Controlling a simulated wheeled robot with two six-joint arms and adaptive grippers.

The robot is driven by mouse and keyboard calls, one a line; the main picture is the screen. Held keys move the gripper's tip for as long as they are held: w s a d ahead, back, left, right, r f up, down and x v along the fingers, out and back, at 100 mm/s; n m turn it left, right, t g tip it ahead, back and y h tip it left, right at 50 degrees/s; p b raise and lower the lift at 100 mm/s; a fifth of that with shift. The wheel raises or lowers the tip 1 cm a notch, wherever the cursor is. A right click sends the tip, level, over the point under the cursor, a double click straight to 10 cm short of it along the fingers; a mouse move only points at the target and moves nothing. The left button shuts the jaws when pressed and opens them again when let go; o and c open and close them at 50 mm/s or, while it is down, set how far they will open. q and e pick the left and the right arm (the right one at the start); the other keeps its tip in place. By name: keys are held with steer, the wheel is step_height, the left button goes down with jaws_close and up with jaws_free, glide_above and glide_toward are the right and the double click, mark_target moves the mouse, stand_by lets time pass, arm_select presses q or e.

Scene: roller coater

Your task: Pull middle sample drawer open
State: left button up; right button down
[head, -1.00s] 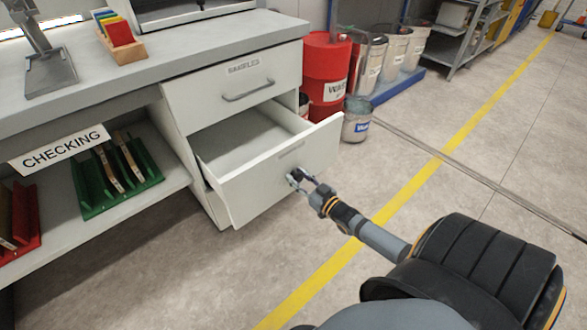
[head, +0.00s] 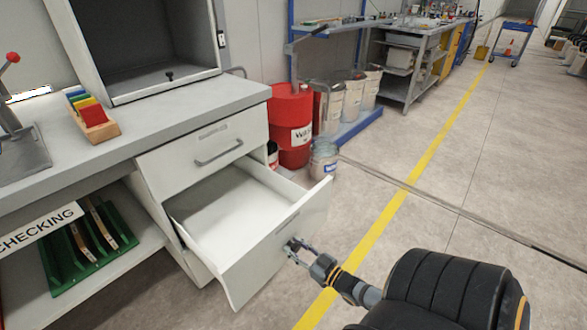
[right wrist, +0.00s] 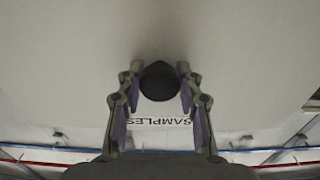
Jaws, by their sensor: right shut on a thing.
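The middle sample drawer (head: 284,249) is pulled far out of the white cabinet under the bench, and its inside looks empty. My right gripper (head: 292,247) is at the drawer's front, shut on its handle. In the right wrist view the two fingers of the gripper (right wrist: 159,85) are on either side of the dark handle end (right wrist: 159,82), with the drawer front (right wrist: 60,60) behind and a "SAMPLES" label (right wrist: 160,121) beneath. Most of the handle is hidden by the fingers. My left gripper does not show.
The closed top drawer (head: 205,155) is above. A red drum (head: 291,125) and a small bucket (head: 324,160) stand behind the open drawer. A shelf with a green rack (head: 75,260) is at left. The floor right of the drawer is clear, with a yellow line (head: 395,205).

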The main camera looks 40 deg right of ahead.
steer(key=c, duration=0.8)
jaws_free()
steer(key=shift+c, duration=0.2)
steer(key=shift+s, duration=0.1)
steer(key=s, duration=1.1)
steer(key=shift+s+d, duration=0.4)
steer(key=shift+d, duration=0.05)
steer(key=shift+f, duration=0.1)
